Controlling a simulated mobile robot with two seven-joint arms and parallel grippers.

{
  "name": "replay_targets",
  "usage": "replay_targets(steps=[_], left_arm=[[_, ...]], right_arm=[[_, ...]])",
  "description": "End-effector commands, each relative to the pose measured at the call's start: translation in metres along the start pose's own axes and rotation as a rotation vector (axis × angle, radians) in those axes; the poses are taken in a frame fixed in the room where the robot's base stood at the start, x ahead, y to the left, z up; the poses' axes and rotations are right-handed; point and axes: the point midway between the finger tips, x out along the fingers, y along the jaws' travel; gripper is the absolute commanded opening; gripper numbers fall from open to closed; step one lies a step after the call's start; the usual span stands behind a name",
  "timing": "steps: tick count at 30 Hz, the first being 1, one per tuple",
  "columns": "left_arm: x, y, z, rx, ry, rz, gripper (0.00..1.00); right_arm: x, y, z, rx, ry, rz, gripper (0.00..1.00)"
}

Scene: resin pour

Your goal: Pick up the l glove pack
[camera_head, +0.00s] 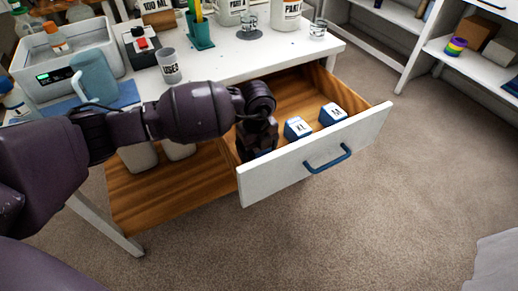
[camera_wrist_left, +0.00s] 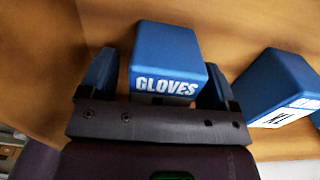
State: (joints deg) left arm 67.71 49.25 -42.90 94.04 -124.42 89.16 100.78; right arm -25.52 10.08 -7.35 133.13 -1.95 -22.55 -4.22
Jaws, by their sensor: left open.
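My left gripper (camera_head: 257,148) reaches down into the open drawer, near its front left corner. In the left wrist view the gripper (camera_wrist_left: 158,88) is open, with one finger on each side of a blue pack marked GLOVES (camera_wrist_left: 166,58). I cannot tell whether the fingers touch it, and its size letter does not show. In the head view this pack is mostly hidden behind the gripper. A blue and white pack marked XL (camera_head: 298,129) and another pack (camera_head: 332,114), its letter hard to read, stand to the right in the drawer. My right gripper is not in view.
The white drawer front (camera_head: 318,152) with its blue handle (camera_head: 327,160) stands out from the white table (camera_head: 225,70). A blue jug (camera_head: 94,77), a cup (camera_head: 168,66) and other items stand on the table. Shelves (camera_head: 440,45) are at the right, beyond open carpet.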

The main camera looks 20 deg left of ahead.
Motion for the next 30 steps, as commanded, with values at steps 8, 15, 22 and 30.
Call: replay_targets(steps=[8,15,22,30], left_arm=[[-0.004,-0.001,0.001,0.0,-0.003,-0.004,0.62],[-0.004,-0.001,0.001,0.0,-0.002,-0.004,0.3],[-0.006,-0.001,0.001,0.0,-0.003,-0.004,0.3],[-0.047,-0.002,0.002,0.0,-0.01,-0.014,0.3]], right_arm=[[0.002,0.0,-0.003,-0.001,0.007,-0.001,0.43],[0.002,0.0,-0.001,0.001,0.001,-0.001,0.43],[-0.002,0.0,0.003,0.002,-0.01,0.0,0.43],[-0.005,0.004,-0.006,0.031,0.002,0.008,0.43]])
